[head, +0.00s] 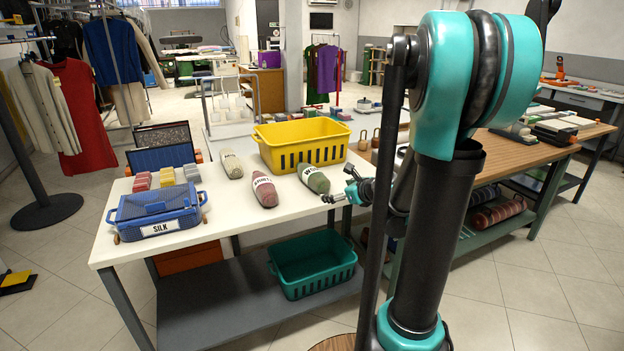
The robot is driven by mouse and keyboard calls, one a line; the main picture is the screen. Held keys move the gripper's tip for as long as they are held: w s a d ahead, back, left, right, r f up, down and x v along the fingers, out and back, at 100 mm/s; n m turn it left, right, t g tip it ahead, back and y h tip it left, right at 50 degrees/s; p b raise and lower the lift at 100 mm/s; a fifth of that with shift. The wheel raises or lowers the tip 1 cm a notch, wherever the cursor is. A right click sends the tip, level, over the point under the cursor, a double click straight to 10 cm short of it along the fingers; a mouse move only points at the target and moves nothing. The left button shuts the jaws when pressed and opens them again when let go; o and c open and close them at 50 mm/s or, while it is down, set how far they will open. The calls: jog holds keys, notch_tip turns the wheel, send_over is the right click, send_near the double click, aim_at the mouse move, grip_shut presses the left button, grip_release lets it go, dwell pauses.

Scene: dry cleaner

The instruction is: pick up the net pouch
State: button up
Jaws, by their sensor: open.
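Three rounded pouches lie on the white table (225,215): a beige one (231,164), a dusty red one (265,190) with a label, and a green one (315,182) with a label. A blue mesh-like case (157,211) labelled SILK sits at the table's front left. I cannot tell for sure which of these is the net pouch. My gripper (334,197) is small in the view, just right of the green pouch near the table's right edge. It is open and holds nothing that I can see. My arm hides part of it.
A yellow basket (301,134) stands at the table's back right. Several red, yellow and grey folded blocks (167,177) lie behind the blue case. A teal basket (313,283) sits on the lower shelf (220,312). A wooden table (520,152) stands to the right.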

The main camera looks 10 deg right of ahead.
aim_at(325, 182)
jog(key=w+f+m, duration=0.1)
jog(key=w, duration=0.3)
jog(key=w+a+f+m, duration=0.1)
jog(key=w, duration=0.3)
jog(key=w+a+f+m+t, duration=0.1)
jog(key=w, duration=0.3)
jog(key=shift+w+a+f, duration=0.15)
jog(key=shift+w+f, duration=0.15)
jog(key=shift+f, duration=0.1)
jog(key=shift+f+x, duration=0.1)
jog(key=shift+x, duration=1.2)
jog(key=shift+f+x, duration=0.15)
jog(key=shift+x, duration=1.1)
jog(key=shift+s, duration=0.15)
jog(key=c, duration=1.5)
